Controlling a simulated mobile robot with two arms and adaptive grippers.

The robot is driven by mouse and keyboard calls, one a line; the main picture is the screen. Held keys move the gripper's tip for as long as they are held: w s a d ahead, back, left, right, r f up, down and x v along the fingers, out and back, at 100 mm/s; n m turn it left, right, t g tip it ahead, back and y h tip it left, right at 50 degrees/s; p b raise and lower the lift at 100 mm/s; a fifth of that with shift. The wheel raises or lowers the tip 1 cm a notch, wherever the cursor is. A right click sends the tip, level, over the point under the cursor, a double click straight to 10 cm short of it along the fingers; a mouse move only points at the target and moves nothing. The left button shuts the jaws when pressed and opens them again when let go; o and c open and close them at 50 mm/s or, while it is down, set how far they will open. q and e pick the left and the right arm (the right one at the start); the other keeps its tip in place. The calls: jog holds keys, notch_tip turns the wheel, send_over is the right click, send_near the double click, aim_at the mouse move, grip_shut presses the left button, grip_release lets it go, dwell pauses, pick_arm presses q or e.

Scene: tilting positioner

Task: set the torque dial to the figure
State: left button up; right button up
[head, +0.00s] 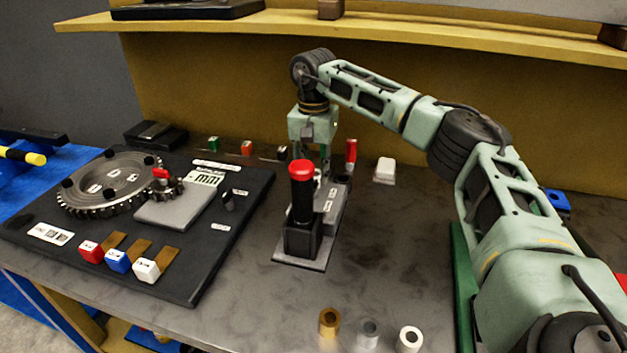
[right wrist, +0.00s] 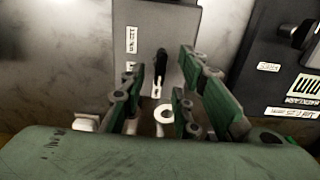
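A black knob (head: 228,201) stands on the dark panel beside small white labels; I take it for the torque dial. A black knob also shows at the upper right in the right wrist view (right wrist: 303,36). Its setting is too small to read. A display with dark bars (head: 204,178) sits beside it. My right gripper (head: 322,172) is over the far end of a grey box unit (head: 330,205), behind a red-topped black post (head: 302,195). In the right wrist view its fingers (right wrist: 162,85) are apart, with a white ring (right wrist: 164,114) visible between them. My left gripper is out of view.
The dark panel (head: 150,286) carries a large gear (head: 110,184) and red, blue and white blocks. Small cylinders (head: 369,332) stand at the front edge. A white block (head: 385,170) lies right of my gripper. The bench between the box unit and cylinders is clear.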

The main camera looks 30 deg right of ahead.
jog(key=shift+f, duration=1.2)
grip_shut()
